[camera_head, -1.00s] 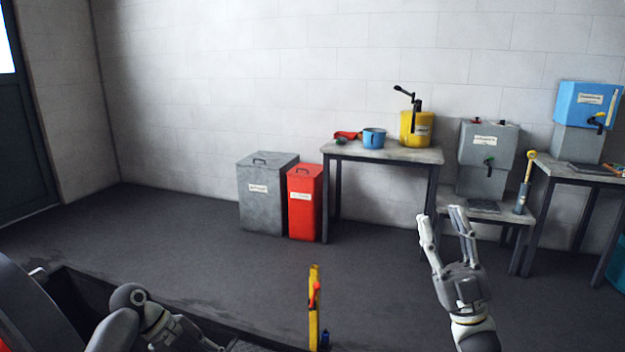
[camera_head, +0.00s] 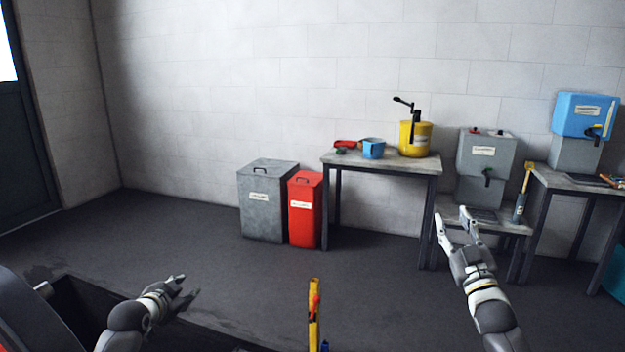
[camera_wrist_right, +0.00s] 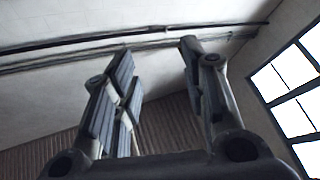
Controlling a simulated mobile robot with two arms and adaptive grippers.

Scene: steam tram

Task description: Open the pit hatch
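The dark pit opening (camera_head: 88,305) shows in the floor at the lower left of the head view, partly hidden by my left arm. I cannot make out a separate hatch panel for certain. My left gripper (camera_head: 184,286) is over the pit's edge area, empty, with its fingers apart. My right gripper (camera_head: 452,213) is raised in front of the low stand at the right, open and empty. In the right wrist view its fingers (camera_wrist_right: 158,75) are spread, with only wall, pipes and window beyond.
A yellow post (camera_head: 314,318) with a red part stands at the bottom centre. A grey bin (camera_head: 262,215) and a red bin (camera_head: 305,222) stand by the wall. A table (camera_head: 385,164) holds a yellow canister (camera_head: 416,140) and a blue mug (camera_head: 373,149). The middle floor is clear.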

